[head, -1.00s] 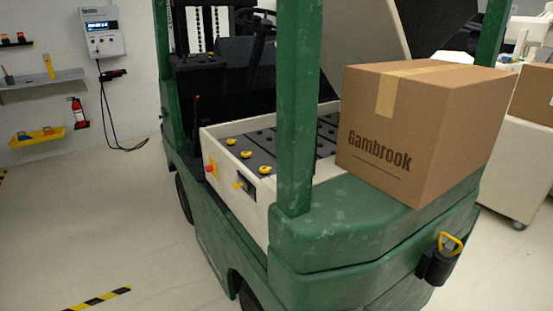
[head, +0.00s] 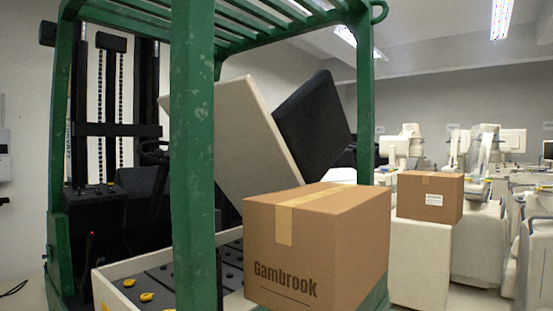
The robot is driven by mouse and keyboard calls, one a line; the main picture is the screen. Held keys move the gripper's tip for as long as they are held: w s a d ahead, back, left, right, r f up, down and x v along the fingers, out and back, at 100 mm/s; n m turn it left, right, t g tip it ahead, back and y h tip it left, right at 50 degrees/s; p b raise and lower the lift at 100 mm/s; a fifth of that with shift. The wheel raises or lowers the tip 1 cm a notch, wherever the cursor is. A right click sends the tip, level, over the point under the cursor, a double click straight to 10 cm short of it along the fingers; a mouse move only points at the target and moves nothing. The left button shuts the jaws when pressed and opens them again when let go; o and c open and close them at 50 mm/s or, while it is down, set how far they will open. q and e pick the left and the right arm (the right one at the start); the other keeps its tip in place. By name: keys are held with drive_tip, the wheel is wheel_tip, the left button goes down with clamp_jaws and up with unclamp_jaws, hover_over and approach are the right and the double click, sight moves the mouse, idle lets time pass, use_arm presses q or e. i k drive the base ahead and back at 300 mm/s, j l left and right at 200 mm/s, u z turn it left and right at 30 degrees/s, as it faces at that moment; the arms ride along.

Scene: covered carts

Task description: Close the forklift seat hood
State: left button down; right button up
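The forklift's seat hood (head: 250,140) is a pale panel that stands raised and tilted behind the green post. The black seat (head: 315,118) is fixed to its far side. Below it the battery compartment (head: 150,283) is open, with dark cells and yellow caps showing inside a pale rim. A brown cardboard box (head: 325,245) marked Gambrook sits on the rear of the forklift, in front of the hood and over part of the compartment from this view. Neither of my grippers shows in the head view.
The green rear post (head: 194,160) and the overhead guard (head: 270,22) frame the hood. A second box (head: 430,196) rests on a pale cart to the right. Several covered carts (head: 478,240) crowd the right side. The mast (head: 105,110) stands at the left.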

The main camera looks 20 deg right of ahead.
sight(257, 151)
drive_tip(key=k+l+z, duration=0.1)
drive_tip(key=l+z, duration=0.7)
drive_tip(key=z, duration=0.2)
drive_tip(key=i+l+z, duration=0.1)
drive_tip(key=z, duration=0.25)
drive_tip(key=i+l+z, duration=0.55)
drive_tip(key=i+z, duration=0.25)
drive_tip(key=i+u, duration=0.1)
drive_tip(key=i, duration=0.6)
drive_tip(key=i+u, duration=0.15)
drive_tip(key=i, duration=0.55)
drive_tip(key=i+l+u, duration=0.1)
drive_tip(key=i, duration=0.55)
drive_tip(key=i+l+u, duration=0.15)
drive_tip(key=i, duration=0.55)
drive_tip(key=i+u, duration=0.45)
drive_tip(key=i+l+u, duration=0.2)
drive_tip(key=i+u, duration=0.25)
drive_tip(key=i, duration=0.15)
drive_tip(key=i+j+u, duration=0.15)
drive_tip(key=i+u, duration=0.25)
drive_tip(key=i, duration=0.2)
drive_tip(key=i+u, duration=0.4)
drive_tip(key=i, duration=0.2)
drive_tip(key=i+u, duration=0.35)
drive_tip(key=i, duration=0.25)
drive_tip(key=i+l+u, duration=0.25)
drive_tip(key=i+u, duration=0.15)
drive_tip(key=i, duration=0.15)
